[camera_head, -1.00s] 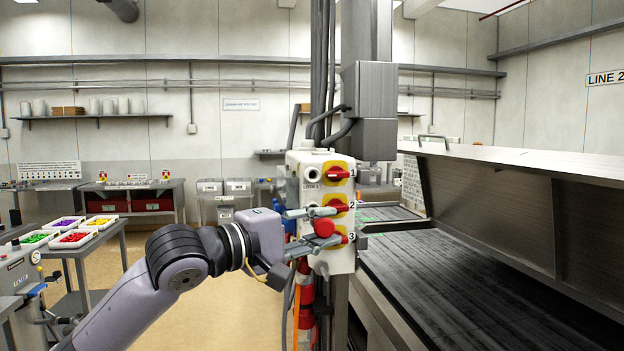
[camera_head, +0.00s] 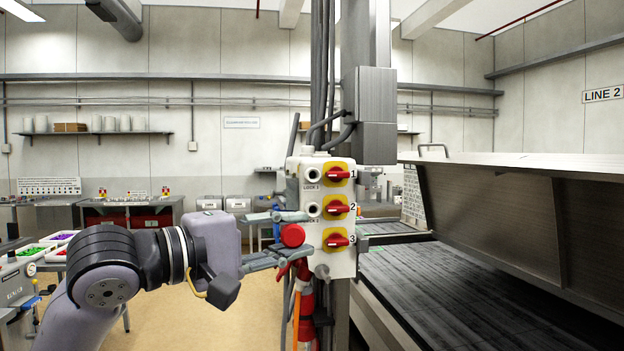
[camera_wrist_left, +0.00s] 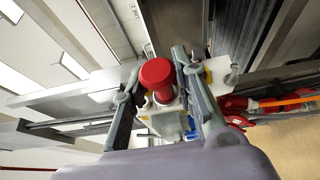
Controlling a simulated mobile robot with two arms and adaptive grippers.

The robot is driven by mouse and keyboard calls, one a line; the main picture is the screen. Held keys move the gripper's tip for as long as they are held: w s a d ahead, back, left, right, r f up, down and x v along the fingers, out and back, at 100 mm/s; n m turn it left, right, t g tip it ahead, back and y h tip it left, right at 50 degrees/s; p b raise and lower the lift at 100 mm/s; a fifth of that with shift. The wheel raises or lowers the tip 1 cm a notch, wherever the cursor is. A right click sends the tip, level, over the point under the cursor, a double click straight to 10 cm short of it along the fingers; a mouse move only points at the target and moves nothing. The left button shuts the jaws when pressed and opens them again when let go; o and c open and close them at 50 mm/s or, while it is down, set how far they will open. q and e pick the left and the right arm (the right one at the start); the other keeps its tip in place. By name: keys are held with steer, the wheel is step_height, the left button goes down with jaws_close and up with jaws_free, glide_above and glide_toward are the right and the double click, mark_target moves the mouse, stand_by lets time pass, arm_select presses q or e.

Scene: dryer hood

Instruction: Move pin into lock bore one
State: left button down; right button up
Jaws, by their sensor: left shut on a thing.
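A pin with a round red head (camera_head: 292,235) is held between the fingers of my left gripper (camera_head: 297,236). In the left wrist view the red head (camera_wrist_left: 157,74) sits between the two fingers (camera_wrist_left: 163,92); its shaft is mostly hidden. The pale control box (camera_head: 327,262) stands just right of the gripper. Its face has an upper lock bore (camera_head: 313,174) and a second lock bore (camera_head: 313,209), both looking empty; their labels are hard to read. The pin is below and left of both bores, apart from them. My right gripper is not in view.
Three red rotary switches on yellow plates, numbered 1 (camera_head: 337,173), 2 (camera_head: 338,207) and 3 (camera_head: 337,240), stick out from the box. Cables and a grey column (camera_head: 369,95) rise behind it. A raised hood (camera_head: 490,200) and dark conveyor (camera_head: 440,290) lie right. Floor at left is open.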

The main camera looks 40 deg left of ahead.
arm_select(q)
steer(key=shift+r, duration=0.1)
steer(key=w+d+r+p, duration=0.2)
steer(key=w+r+p, duration=0.3)
steer(key=r+p, duration=0.25)
steer(key=shift+w+a+f+p, duration=0.15)
steer(key=shift+w+a, duration=0.7)
steer(key=shift+w, duration=0.15)
steer(key=shift+w+a+f+p, duration=0.15)
steer(key=shift+w+a+p, duration=0.05)
steer(key=shift+w+a, duration=0.8)
steer(key=shift+w+a+f+p, duration=0.15)
steer(key=shift+w+a, duration=0.6)
steer(key=shift+w, duration=0.3)
steer(key=shift+w+a+p, duration=0.75)
steer(key=shift+w+a, duration=0.25)
steer(key=shift+a, duration=0.2)
stand_by(0.3)
steer(key=c, duration=1.2)
jaws_free()
